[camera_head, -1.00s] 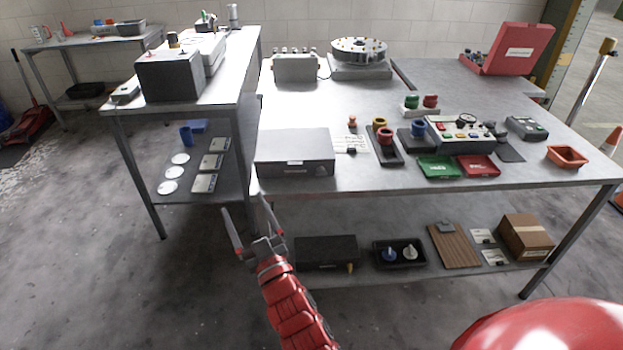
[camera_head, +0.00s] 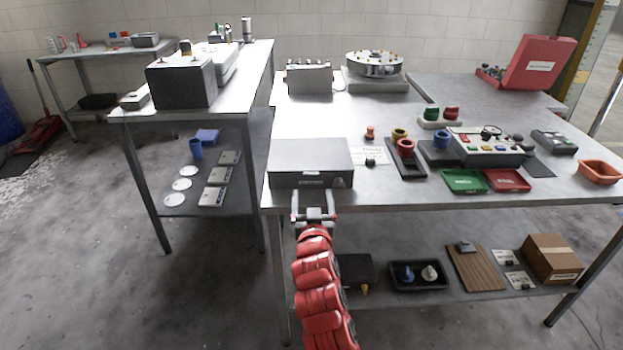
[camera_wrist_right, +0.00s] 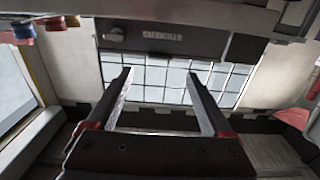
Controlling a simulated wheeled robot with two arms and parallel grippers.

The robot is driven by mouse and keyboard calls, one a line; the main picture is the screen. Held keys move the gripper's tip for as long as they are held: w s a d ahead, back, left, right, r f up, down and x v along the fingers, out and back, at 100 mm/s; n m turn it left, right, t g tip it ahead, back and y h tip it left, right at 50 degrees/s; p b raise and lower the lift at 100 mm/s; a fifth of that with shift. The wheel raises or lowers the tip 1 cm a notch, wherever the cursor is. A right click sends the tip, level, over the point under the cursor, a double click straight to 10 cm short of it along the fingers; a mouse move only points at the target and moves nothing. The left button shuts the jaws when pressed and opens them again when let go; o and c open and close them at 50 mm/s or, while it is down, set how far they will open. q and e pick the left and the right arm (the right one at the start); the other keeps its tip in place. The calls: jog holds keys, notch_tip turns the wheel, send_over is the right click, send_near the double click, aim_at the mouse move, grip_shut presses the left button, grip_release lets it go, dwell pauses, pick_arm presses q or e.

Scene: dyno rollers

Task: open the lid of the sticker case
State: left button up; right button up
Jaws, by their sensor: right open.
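The sticker case (camera_head: 310,155) is a flat grey box with a closed lid, at the front left corner of the main table. A small label and a round knob or latch show on its dark front face. My right gripper (camera_head: 313,197) is open and empty, just in front of and slightly below that front face. In the right wrist view the case's front with its label (camera_wrist_right: 162,35) appears upside down at the top, beyond the open fingers (camera_wrist_right: 160,75). I cannot tell whether a fingertip touches the case. My left gripper is not in view.
A card (camera_head: 370,156) and a black holder with coloured rings (camera_head: 406,165) stand right of the case. Green (camera_head: 464,181) and red (camera_head: 507,180) trays lie near the front edge. A lower shelf (camera_head: 440,290) holds several items. A side table (camera_head: 125,112) stands left, across a gap.

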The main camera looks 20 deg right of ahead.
aim_at(311, 176)
jog(key=x, duration=0.7)
jog(key=shift+w+d, duration=0.1)
jog(key=shift+w, duration=0.25)
grip_shut()
